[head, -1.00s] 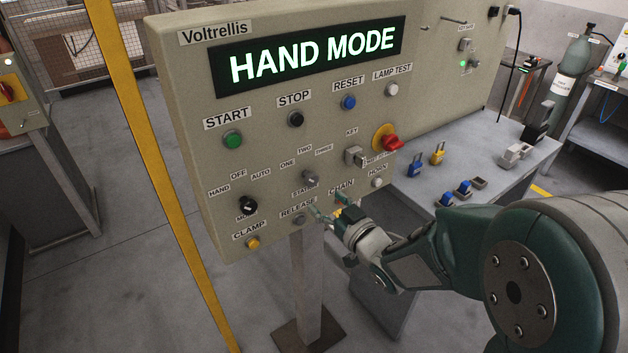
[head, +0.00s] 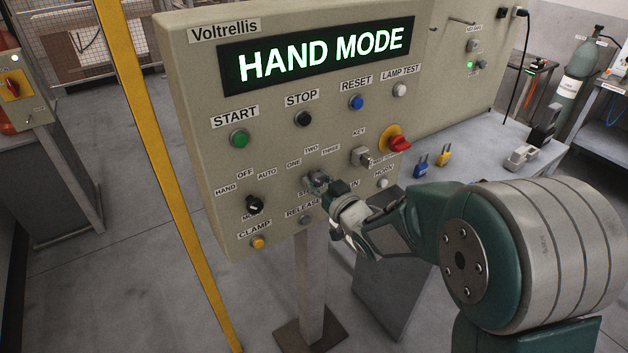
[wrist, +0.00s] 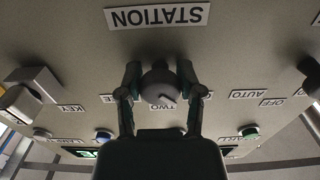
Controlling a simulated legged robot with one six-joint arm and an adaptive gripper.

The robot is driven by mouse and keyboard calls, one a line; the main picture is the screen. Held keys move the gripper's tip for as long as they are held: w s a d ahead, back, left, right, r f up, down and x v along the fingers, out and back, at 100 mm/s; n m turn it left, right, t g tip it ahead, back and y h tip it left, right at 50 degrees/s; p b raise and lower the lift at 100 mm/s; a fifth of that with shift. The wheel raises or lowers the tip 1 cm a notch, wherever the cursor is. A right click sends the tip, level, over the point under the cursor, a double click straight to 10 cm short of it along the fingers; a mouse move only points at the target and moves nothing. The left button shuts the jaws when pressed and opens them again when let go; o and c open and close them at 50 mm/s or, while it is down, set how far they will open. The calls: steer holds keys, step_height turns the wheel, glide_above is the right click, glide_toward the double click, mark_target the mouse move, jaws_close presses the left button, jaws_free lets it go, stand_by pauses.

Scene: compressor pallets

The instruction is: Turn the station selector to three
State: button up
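The grey station selector (wrist: 160,84) is a round knob on the beige panel, below its ONE, TWO and THREE labels. A pale mark on the knob faces near the TWO label in the upside-down wrist view. My gripper (head: 317,182) is at the selector, and its fingers hide most of the knob in the head view. In the wrist view my gripper (wrist: 159,82) has one finger on each side of the knob. They are very close to its sides; whether both touch it I cannot tell. The THREE label (head: 330,149) is right of TWO (head: 311,148). The display (head: 318,56) reads HAND MODE.
A black mode knob (head: 254,205) is left of the selector. A key switch (head: 361,156) and a red knob on yellow (head: 398,142) are to its right. The release button (head: 306,219) is below. A yellow post (head: 165,160) stands left of the panel.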

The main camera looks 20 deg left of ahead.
steer(key=shift+d+r, duration=0.1)
steer(key=shift+d, duration=0.2)
jaws_close()
steer(key=shift+a, duration=0.1)
